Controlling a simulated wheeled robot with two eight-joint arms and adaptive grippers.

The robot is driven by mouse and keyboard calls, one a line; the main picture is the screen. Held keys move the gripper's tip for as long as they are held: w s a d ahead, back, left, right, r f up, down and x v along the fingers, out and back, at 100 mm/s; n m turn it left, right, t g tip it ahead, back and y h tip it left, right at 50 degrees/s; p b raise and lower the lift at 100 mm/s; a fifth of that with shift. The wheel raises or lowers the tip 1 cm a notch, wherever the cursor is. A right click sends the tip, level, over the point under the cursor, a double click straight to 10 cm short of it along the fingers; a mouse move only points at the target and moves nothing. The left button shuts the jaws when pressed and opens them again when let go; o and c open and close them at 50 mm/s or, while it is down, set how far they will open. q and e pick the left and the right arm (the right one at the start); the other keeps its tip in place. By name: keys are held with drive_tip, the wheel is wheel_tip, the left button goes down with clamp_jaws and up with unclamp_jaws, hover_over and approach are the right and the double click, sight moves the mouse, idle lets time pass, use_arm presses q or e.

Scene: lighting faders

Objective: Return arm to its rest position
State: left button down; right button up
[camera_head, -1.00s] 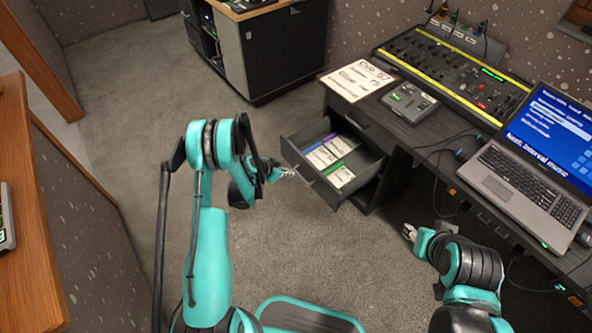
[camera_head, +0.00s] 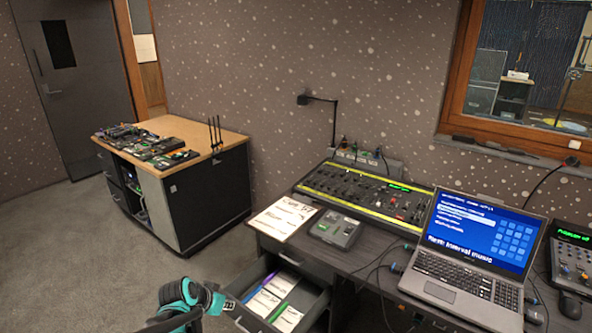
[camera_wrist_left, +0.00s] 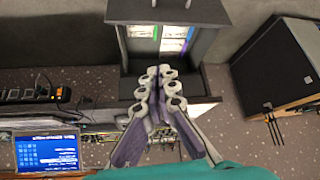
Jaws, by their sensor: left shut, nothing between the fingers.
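My left arm, teal and black, shows at the bottom of the head view, with the left gripper (camera_head: 232,305) beside the front left of an open drawer (camera_head: 322,308). In the left wrist view the two grey fingers of the left gripper (camera_wrist_left: 159,74) are together, with nothing between them. The drawer also shows there (camera_wrist_left: 205,45), past the fingertips, with labelled cards (camera_wrist_left: 157,45) inside. Whether the gripper touches the drawer cannot be told. My right arm and gripper are out of the head view.
The dark desk (camera_head: 370,262) carries a lighting fader console (camera_head: 365,195), a small grey box (camera_head: 335,229), a paper sign (camera_head: 283,218) and a laptop (camera_head: 475,250). A wood-topped cabinet (camera_head: 205,148) stands at the left rear. Grey carpet (camera_head: 70,245) is clear at left.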

use_arm(q)
drive_tip(key=s+d+r+n+y, duration=0.1)
drive_tip(key=s+r, duration=0.3)
drive_tip(key=s, duration=0.7)
drive_tip(key=s+d+r+n+y, duration=0.1)
drive_tip(key=s+r, duration=0.4)
drive_tip(key=s, duration=0.6)
drive_tip(key=shift+s+n+t+y, duration=0.3)
drive_tip(key=shift+s+n+t, duration=0.1)
drive_tip(key=shift+n, duration=0.5)
